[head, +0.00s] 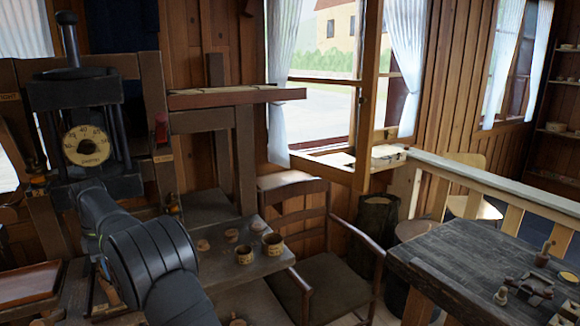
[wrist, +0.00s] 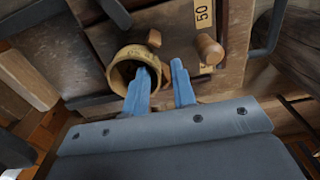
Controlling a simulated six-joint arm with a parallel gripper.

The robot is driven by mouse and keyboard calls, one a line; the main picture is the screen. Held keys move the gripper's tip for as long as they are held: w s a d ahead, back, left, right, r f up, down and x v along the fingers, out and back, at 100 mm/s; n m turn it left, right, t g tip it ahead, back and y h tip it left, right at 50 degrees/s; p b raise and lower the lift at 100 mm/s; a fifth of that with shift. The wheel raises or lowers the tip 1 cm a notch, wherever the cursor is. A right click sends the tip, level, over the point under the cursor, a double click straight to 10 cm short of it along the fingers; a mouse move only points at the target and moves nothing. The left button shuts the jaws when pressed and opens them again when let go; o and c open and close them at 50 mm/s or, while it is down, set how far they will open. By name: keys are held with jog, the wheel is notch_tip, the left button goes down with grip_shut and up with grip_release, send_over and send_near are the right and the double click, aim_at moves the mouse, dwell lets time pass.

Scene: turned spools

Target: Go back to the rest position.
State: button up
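My gripper (wrist: 163,75) has two blue fingers, seen in the wrist view, with a clear gap between them. A round wooden cup-like piece (wrist: 117,74) with dark marks on its rim is right at the fingers. The left finger overlaps its opening and the right finger is outside it. I cannot tell whether either finger touches it. In the head view my dark arm fills the lower left and the gripper fingers are hidden. Two wooden cups (head: 245,256) (head: 273,245) stand on the small table there, near flat round pieces (head: 203,245).
In the wrist view a wooden peg (wrist: 209,48) stands right of the fingers, near a label marked 50 (wrist: 203,16). In the head view a dial press (head: 86,146) stands behind my arm. A chair (head: 325,275) and a dark table (head: 470,262) with small items are to the right.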

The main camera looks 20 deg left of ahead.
notch_tip(320, 180, up, 4)
jog(key=shift+f, duration=0.1)
jog(key=w+d+r, duration=0.6)
jog(key=d+r, duration=0.1)
jog(key=d, duration=0.3)
jog(key=w+d+f+m, duration=0.45)
jog(key=w+d, duration=0.25)
jog(key=d, duration=0.3)
jog(key=w+d+f+m, duration=0.45)
jog(key=w+d, duration=0.25)
jog(key=d, duration=0.3)
jog(key=shift+n, duration=0.4)
jog(key=a+f, duration=0.1)
jog(key=a, duration=0.1)
jog(key=a+f, duration=0.2)
jog(key=a, duration=0.1)
jog(key=s+a+f, duration=0.1)
jog(key=a+f, duration=0.1)
jog(key=a, duration=0.1)
jog(key=shift+s+a, duration=0.1)
